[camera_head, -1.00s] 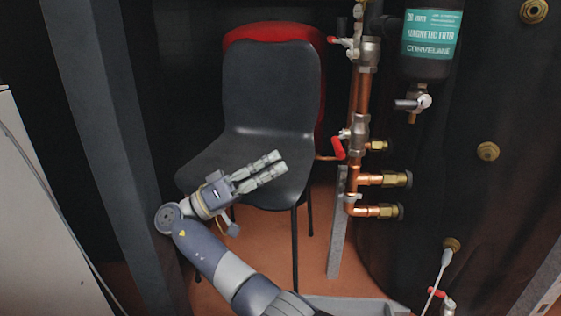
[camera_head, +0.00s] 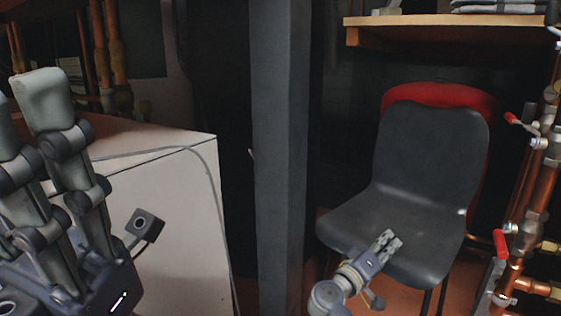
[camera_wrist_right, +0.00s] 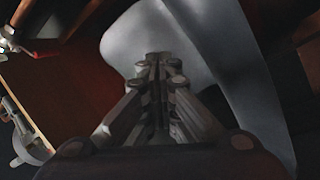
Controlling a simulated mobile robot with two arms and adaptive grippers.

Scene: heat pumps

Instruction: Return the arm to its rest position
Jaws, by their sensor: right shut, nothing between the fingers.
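My right gripper (camera_head: 389,241) shows in the head view in front of the grey chair's seat, pointing up and to the right. In the right wrist view its fingers (camera_wrist_right: 158,68) are together with nothing between them. My left gripper (camera_head: 28,105) is large and close at the left edge of the head view, fingers up. One finger is cut off by the picture edge, so its opening is unclear.
A white cabinet (camera_head: 175,220) with a cable stands at the left. A grey post (camera_head: 281,150) rises between cabinet and chair. A red chair (camera_head: 440,94) is behind the grey one. Copper pipes (camera_head: 535,190) with red-handled valves stand at the right, below a wooden shelf (camera_head: 440,32).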

